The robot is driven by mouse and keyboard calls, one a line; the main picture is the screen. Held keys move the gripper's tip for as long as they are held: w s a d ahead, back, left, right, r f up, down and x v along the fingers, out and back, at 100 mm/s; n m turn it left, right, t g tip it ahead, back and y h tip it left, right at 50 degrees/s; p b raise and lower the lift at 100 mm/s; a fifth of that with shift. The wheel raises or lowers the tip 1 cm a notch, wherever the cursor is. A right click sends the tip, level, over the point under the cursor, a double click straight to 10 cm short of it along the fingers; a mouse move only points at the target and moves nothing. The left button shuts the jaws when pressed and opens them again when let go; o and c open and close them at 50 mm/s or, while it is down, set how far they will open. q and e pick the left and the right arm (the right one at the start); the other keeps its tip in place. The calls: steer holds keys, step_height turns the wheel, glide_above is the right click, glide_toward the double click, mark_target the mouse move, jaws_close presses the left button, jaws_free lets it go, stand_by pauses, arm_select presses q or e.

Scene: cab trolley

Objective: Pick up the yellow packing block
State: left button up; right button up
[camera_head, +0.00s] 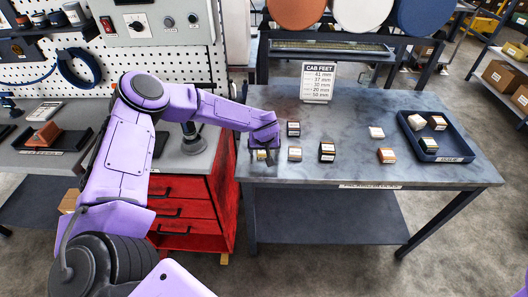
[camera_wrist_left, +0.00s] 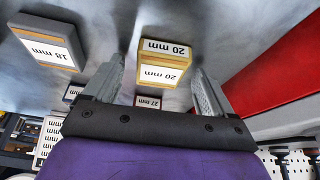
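The yellow packing block (camera_wrist_left: 163,60) has white labels reading 20 mm in the left wrist view. It stands on the grey table top (camera_head: 350,115). In the head view only a small part of the block (camera_head: 262,155) shows below my left gripper (camera_head: 264,153), near the table's left edge. My left gripper (camera_wrist_left: 160,88) is open, its two fingers apart on either side of the block. Gaps show between block and fingers, and I cannot tell how far the fingertips reach along it. My right gripper is out of view.
An orange-edged 18 mm block (camera_wrist_left: 45,45) is nearby. Dark blocks (camera_head: 293,129) (camera_head: 327,152), an orange block (camera_head: 386,155) and a white block (camera_head: 376,132) stand apart. A blue tray (camera_head: 455,143) holds several blocks at right. A red drawer cabinet (camera_head: 195,212) adjoins the table's left side.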

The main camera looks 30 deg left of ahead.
arm_select(q)
steer(key=c, duration=1.1)
steer(key=shift+r, duration=0.15)
